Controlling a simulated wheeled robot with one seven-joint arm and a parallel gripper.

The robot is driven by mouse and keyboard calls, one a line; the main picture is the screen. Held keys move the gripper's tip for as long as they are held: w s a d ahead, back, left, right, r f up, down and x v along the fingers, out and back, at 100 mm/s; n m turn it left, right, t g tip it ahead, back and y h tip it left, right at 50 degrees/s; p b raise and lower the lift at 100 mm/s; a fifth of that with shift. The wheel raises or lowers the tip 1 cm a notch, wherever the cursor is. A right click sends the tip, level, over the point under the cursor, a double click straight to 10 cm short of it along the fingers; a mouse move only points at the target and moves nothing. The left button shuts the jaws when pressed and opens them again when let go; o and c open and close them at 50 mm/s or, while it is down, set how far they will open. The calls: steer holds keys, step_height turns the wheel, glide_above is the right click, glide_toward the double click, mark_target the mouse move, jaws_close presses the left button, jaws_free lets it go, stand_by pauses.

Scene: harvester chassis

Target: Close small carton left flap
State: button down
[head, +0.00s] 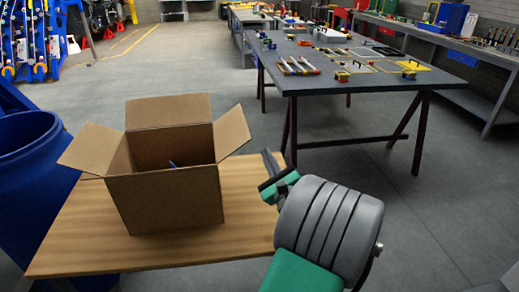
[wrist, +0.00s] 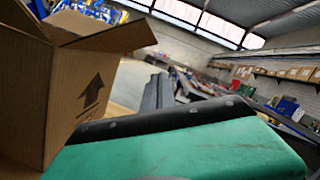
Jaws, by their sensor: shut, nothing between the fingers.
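The small carton (head: 165,200) is a brown cardboard box standing upright on a wooden tabletop. Its left flap (head: 90,148) is open, spread outward to the left. The back flap (head: 168,110) stands up and the right flap (head: 232,131) leans out to the right. I cannot make out a front flap. My gripper (head: 268,160) is just right of the carton, apart from it, shut and empty. In the wrist view the carton's side (wrist: 75,85) with a printed arrow fills the left, and my gripper's grey fingers (wrist: 157,93) show beyond the green wrist.
The wooden tabletop (head: 75,240) extends left and in front of the carton. A blue barrel (head: 35,180) stands at its left edge. A small blue item (head: 172,164) shows inside the carton. A grey worktable (head: 340,85) with tools is behind right, with open floor between.

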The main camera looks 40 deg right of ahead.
mark_target(230, 130)
steer(key=w+d+r+p, duration=0.1)
steer(key=w+r+p, duration=0.3)
steer(key=w, duration=0.4)
steer(key=shift+w+r, duration=0.35)
steer(key=shift+r, duration=0.1)
steer(key=shift+d+r, duration=0.1)
steer(key=shift+d, duration=0.05)
